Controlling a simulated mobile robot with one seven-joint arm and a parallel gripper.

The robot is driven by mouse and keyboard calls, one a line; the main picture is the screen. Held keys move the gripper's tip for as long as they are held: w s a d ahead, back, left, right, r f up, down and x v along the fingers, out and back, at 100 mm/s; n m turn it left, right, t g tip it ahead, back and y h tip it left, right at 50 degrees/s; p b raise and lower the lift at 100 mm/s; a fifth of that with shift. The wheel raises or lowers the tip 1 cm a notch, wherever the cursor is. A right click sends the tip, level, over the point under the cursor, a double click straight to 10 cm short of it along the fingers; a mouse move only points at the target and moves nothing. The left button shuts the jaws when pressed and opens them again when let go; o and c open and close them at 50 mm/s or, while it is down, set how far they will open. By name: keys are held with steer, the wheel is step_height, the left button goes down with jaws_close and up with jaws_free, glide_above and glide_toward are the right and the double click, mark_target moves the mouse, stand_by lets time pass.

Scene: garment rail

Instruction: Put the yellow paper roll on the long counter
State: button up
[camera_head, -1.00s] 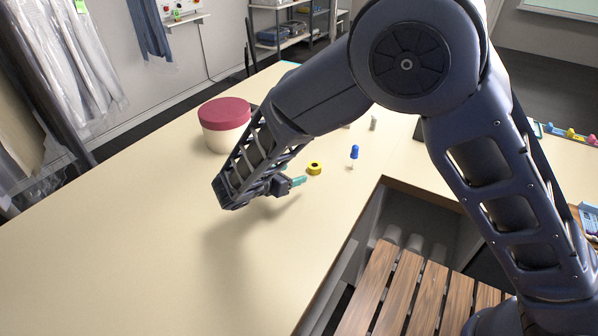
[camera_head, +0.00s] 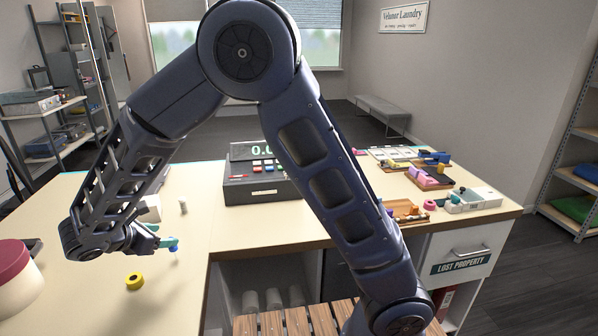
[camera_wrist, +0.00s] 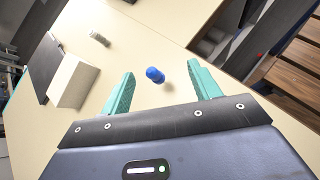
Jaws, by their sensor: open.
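The yellow paper roll (camera_head: 135,281) lies on the long counter (camera_head: 80,300), near the pink-lidded tub in the head view. It has a dark centre. My gripper (camera_head: 170,243) is above the counter, beyond the roll and up to its right, apart from it. Its two teal fingers (camera_wrist: 163,88) are spread and empty in the wrist view. A blue-topped small item (camera_wrist: 155,75) shows between and beyond the fingers, and partly behind them in the head view (camera_head: 174,249). The roll is not in the wrist view.
A tub with a pink lid (camera_head: 14,275) stands at the left edge. A white box (camera_head: 151,208) and small grey cylinder (camera_head: 183,207) stand behind my gripper. A cash register (camera_head: 262,178) and trays with small items (camera_head: 405,211) are further right.

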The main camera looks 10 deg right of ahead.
steer(key=w+d+r+m+g, duration=0.2)
steer(key=w+d+r+m, duration=0.15)
steer(key=d, duration=0.65)
steer(key=w+d+r+m+g+y, duration=0.1)
steer(key=w+d+r+m+g, duration=0.2)
steer(key=d, duration=0.6)
steer(key=w+d+r+m+g, duration=0.1)
steer(key=w+d+r+m, duration=0.3)
steer(key=d, duration=0.6)
steer(key=s+d+r+m+y, duration=0.1)
steer(key=s+d+m, duration=0.3)
steer(key=d, duration=0.4)
steer(key=s+d+r+m+t+y, duration=0.1)
steer(key=s+d+r+m+y, duration=0.1)
steer(key=s+d+m, duration=0.3)
steer(key=s+d+r+m+y, duration=0.1)
steer(key=s+d+m, duration=0.4)
steer(key=d, duration=0.6)
steer(key=shift+r+m+t, duration=0.3)
steer(key=shift+r+m, duration=0.1)
steer(key=shift+m, duration=0.85)
